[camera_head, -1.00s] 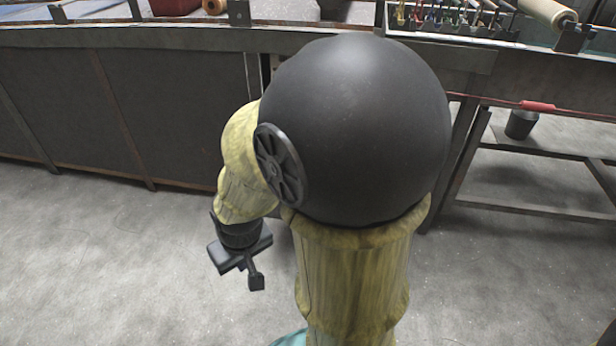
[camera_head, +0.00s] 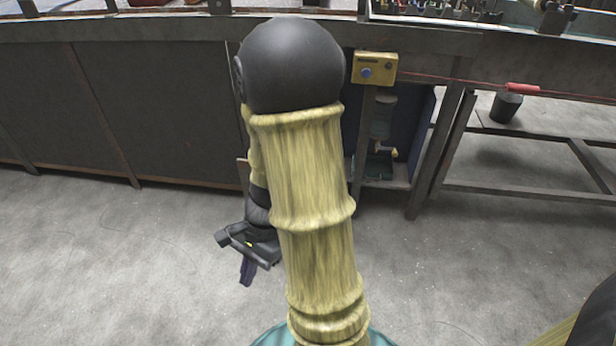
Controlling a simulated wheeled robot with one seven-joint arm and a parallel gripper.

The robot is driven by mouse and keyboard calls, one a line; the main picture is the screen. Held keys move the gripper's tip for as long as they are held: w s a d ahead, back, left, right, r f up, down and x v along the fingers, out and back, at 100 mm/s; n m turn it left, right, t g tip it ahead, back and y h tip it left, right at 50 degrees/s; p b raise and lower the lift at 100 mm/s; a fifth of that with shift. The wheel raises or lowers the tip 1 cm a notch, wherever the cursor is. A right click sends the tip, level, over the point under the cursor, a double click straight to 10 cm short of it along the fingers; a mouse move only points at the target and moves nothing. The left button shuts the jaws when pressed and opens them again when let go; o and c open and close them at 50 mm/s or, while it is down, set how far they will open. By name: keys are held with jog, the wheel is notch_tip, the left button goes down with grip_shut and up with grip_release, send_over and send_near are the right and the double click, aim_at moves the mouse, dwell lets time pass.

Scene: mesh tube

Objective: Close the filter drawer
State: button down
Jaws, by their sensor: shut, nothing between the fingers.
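My gripper (camera_head: 247,272) hangs low at the left of my arm, over the bare floor in front of the dark panels. It is shut and empty, and touches nothing that I can see. An open bay under the bench, right of my arm, holds a cylindrical unit (camera_head: 382,118) with a small teal part (camera_head: 377,166) below it. I cannot make out which part is the filter drawer, or whether it is open. My arm hides the left side of this area.
A yellow box (camera_head: 375,68) with a blue button is on the bench front above the bay. A red line runs right from it to a red handle (camera_head: 522,87). Dark panels (camera_head: 150,110) close the left. The floor in front is clear.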

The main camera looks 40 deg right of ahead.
jog(key=w+d+f+m+t+y+b, duration=0.1)
jog(key=w+d+m+t+y, duration=0.3)
jog(key=m, duration=0.6)
jog(key=w+d+f+m+t+y, duration=0.2)
jog(key=w+d+m+t, duration=0.3)
jog(key=m, duration=0.6)
jog(key=d+f+m+t+h, duration=0.2)
jog(key=d+m+t+h, duration=0.3)
jog(key=d+m, duration=0.4)
jog(key=s+d+f+m+t+h, duration=0.1)
jog(key=d+f+m+t+h, duration=0.1)
jog(key=d+m+t+h, duration=0.3)
jog(key=d+m+h+b, duration=0.1)
jog(key=d+m+h, duration=0.2)
jog(key=d+m, duration=0.2)
jog(key=shift+s+d+f, duration=0.15)
jog(key=shift+s+d, duration=0.1)
jog(key=shift+d, duration=1.15)
